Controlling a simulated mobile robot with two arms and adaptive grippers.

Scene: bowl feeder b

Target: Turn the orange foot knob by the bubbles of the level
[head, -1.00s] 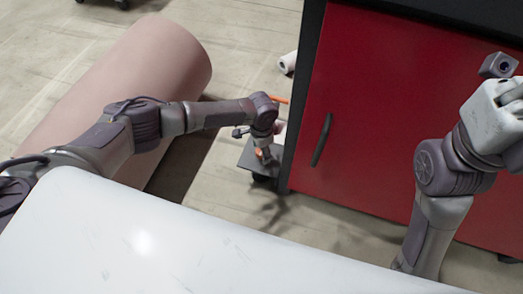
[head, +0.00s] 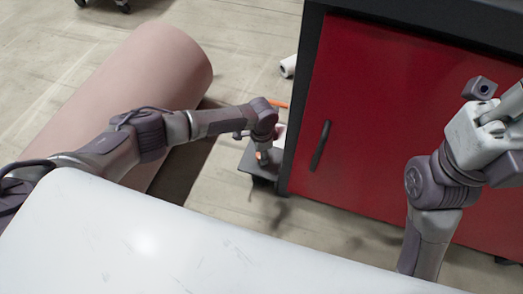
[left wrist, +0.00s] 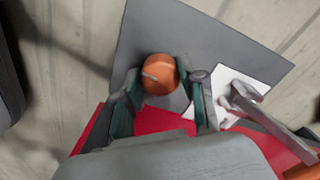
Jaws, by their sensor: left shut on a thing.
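The orange foot knob (left wrist: 159,74) shows in the left wrist view over a dark grey plate (left wrist: 185,30), with a pale mark on its face. My left gripper (left wrist: 157,80) has its two fingers on either side of the knob and is shut on it.
A metal tool (left wrist: 245,100) with an orange handle and a white sheet (left wrist: 235,82) lie close beside the gripper. The red cabinet (head: 390,120) stands right of my left gripper. A large pink roll (head: 150,75) lies behind my left arm. A white surface (head: 200,240) fills the front.

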